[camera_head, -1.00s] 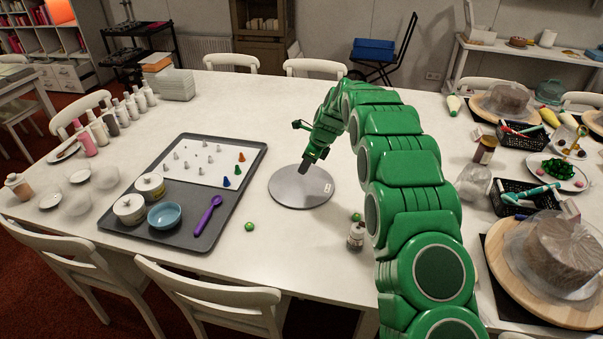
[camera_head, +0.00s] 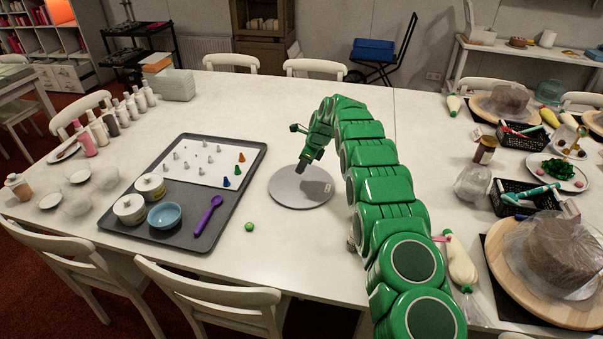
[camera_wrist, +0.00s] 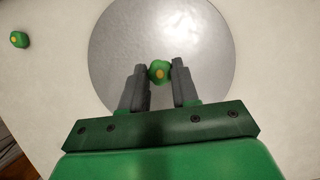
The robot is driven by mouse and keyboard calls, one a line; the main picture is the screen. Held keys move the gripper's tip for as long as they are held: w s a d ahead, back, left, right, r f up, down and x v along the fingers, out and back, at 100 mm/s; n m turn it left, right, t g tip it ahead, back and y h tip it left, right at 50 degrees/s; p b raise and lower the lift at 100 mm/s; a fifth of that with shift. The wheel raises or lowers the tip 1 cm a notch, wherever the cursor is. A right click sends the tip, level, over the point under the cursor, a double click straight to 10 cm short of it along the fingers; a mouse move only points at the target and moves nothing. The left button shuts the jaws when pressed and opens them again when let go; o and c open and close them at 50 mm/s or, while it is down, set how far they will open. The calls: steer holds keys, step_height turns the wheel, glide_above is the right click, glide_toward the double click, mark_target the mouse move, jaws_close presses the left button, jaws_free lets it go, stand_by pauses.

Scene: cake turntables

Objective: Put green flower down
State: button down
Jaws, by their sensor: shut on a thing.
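My gripper (camera_head: 301,167) is over the round grey turntable (camera_head: 285,196), pointing down. In the wrist view my gripper (camera_wrist: 160,68) is shut on a green flower (camera_wrist: 159,72) with a yellow centre, held between the fingertips. The turntable (camera_wrist: 205,50) lies behind it; I cannot tell whether the flower touches the plate. The held flower is too small to make out in the head view. Another green flower (camera_head: 249,227) lies on the white table, left of and nearer than the turntable; a loose green flower (camera_wrist: 19,39) also shows in the wrist view.
A grey tray (camera_head: 180,236) with jars, a blue bowl (camera_head: 164,216), a purple spoon (camera_head: 208,214) and several piping tips is left of the turntable. Wrapped cakes and a black basket (camera_head: 520,197) are at the right. The table beyond the turntable is clear.

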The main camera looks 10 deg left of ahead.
mark_target(298, 179)
steer(key=shift+w+a+f, duration=0.3)
steer(key=shift+w+f, duration=0.4)
steer(key=shift+f, duration=0.05)
steer(key=shift+f, duration=0.1)
steer(key=shift+f, duration=0.1)
steer(key=shift+w+a+f, duration=0.1)
steer(key=shift+w+f, duration=0.05)
steer(key=shift+f, duration=1.55)
steer(key=shift+f, duration=0.15)
steer(key=c, duration=0.8)
jaws_free()
steer(key=shift+c, duration=0.2)
steer(key=shift+r, duration=0.2)
